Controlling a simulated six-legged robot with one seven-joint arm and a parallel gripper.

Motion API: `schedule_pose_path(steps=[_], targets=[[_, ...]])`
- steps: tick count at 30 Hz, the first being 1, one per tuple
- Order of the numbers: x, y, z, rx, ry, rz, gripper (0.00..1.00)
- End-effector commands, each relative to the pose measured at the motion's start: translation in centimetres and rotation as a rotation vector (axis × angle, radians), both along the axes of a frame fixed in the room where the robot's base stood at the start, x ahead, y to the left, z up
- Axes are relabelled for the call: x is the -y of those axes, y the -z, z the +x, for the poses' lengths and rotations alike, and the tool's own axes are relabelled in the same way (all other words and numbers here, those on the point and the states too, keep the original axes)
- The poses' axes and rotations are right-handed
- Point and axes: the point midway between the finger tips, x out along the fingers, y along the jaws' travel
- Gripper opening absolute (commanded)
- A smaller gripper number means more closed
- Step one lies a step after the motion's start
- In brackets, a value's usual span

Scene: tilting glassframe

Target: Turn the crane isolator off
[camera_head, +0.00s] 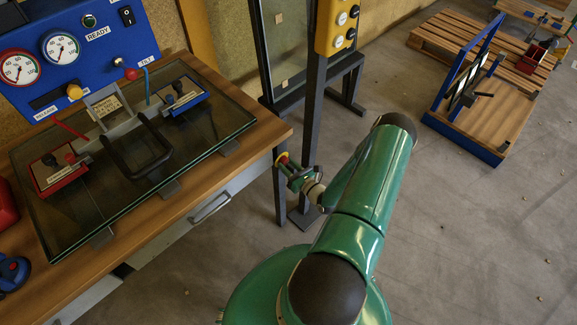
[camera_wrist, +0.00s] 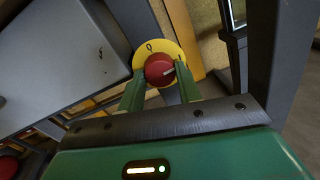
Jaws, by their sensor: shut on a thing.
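The isolator is a red round knob (camera_wrist: 159,70) on a yellow round plate (camera_wrist: 170,48) in the wrist view. The plate has a "0" mark at its top and another mark to the right. A pale line on the knob points right and slightly up, toward the right-hand mark. My gripper (camera_wrist: 160,82) has its green fingers on either side of the knob and is shut on it. In the head view, my gripper (camera_head: 297,174) is at the yellow plate (camera_head: 282,157), beside the dark post near the bench corner. The knob is mostly hidden there.
A workbench with a glass panel (camera_head: 215,115) and a blue gauge panel (camera_head: 75,40) stands at the left. A yellow button box (camera_head: 338,25) is on the dark post above my gripper. A pallet (camera_head: 450,42) and a blue-framed wooden base (camera_head: 490,125) stand at the right. Floor between is clear.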

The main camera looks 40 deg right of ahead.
Motion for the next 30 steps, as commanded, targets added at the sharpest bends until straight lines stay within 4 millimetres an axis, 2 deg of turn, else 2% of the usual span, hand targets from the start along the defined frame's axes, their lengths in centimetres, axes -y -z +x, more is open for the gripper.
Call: schedule_pose_path(steps=[8, 30], targets=[[0.06, 0.04, -0.06, 0.006, 0.001, -0.168, 0.11], [0.19, 0.13, -0.09, 0.026, 0.001, -0.864, 0.11]])
